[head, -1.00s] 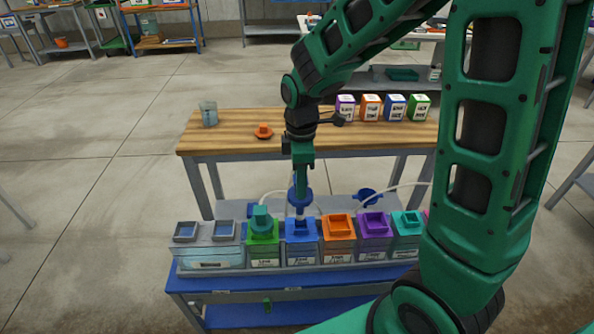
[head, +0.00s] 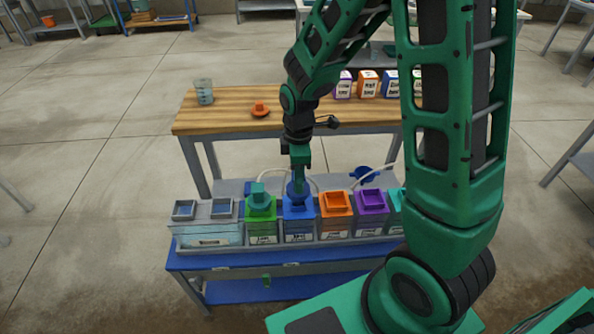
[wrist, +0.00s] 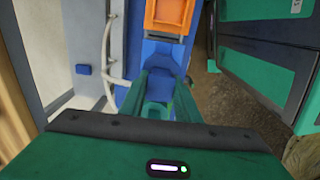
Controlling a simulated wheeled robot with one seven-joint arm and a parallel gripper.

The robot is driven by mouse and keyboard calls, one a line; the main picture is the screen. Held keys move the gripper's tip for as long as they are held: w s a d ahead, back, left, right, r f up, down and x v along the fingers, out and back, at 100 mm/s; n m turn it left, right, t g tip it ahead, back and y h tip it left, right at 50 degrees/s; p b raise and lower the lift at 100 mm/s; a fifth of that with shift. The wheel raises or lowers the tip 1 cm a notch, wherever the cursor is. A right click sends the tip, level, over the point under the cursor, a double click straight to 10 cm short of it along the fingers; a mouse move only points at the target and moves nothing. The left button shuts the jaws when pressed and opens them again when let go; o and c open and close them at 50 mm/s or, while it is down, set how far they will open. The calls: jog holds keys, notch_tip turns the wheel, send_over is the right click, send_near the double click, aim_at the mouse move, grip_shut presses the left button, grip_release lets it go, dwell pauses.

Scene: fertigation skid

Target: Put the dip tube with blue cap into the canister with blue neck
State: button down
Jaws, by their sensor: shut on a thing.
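The canister with blue neck (head: 298,226) stands upright in the row on the blue bench, between a green-necked and an orange-necked canister. My gripper (head: 300,172) points down over it, shut on the blue cap (head: 297,189) of the dip tube. The cap is at the canister's neck, and no tube shows below it, so the tube appears to be inside. Whether the cap is fully seated I cannot tell. In the wrist view the blue cap (wrist: 164,66) shows between the fingers, with the orange neck (wrist: 168,14) beyond.
The green-necked canister (head: 261,228) carries a green cap. Orange (head: 335,222) and purple (head: 371,215) canisters stand open to the right. A grey two-opening box (head: 206,225) is at left. A wooden table behind holds a clear beaker (head: 204,91) and an orange cap (head: 260,109).

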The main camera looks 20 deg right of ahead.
jog(key=shift+f, duration=1.8)
jog(key=c, duration=1.3)
grip_release()
jog(key=shift+o, duration=0.2)
jog(key=shift+r, duration=0.1)
notch_tip(320, 180, up, 10)
jog(key=shift+r, duration=0.25)
